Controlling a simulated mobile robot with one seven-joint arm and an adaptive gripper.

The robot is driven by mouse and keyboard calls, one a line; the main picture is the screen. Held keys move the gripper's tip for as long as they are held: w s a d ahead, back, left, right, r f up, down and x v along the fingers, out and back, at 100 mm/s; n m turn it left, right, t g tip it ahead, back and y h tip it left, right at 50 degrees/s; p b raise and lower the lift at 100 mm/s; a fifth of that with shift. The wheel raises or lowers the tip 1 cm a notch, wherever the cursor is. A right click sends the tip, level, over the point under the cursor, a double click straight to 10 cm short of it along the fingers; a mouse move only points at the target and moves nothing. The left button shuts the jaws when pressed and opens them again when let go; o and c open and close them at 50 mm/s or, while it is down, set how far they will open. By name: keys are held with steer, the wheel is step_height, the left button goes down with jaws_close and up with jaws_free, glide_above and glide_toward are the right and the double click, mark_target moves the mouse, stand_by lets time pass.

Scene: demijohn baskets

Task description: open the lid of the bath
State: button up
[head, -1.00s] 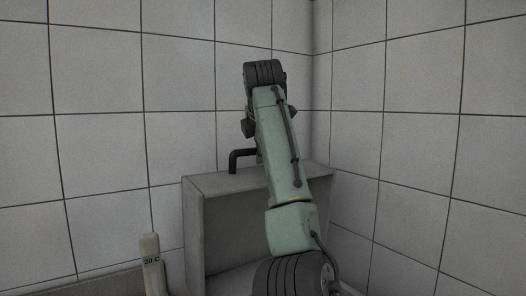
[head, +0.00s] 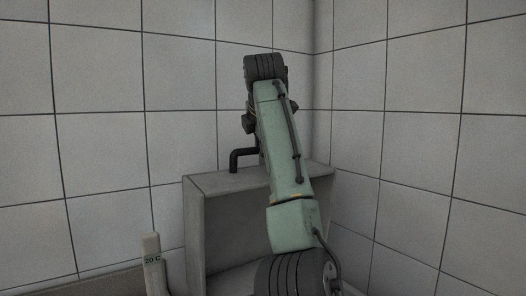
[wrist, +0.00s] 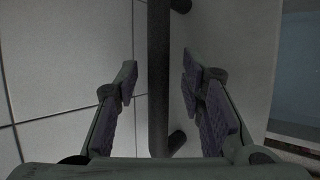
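The bath's lid (head: 193,225) looks like a grey, box-shaped piece with a hollow side facing the head camera; I cannot tell exactly how far it is tilted. A black bar handle (head: 243,153) stands on its top face, partly hidden behind my arm. In the wrist view the handle (wrist: 159,110) runs between the fingers of my gripper (wrist: 158,70), with its posts reaching to the light grey lid surface (wrist: 245,75). The fingers are open, with a visible gap on both sides of the bar. The gripper's fingers are hidden in the head view.
Tiled walls (head: 110,130) meet in a corner close behind and to the right of the lid. A pale upright piece marked "20 C" (head: 153,270) stands at the lower left. A blue area (wrist: 302,70) shows at the wrist view's right edge.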

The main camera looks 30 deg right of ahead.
steer(key=v, duration=1)
steer(key=shift+s+r, duration=0.25)
steer(key=shift+a, duration=0.15)
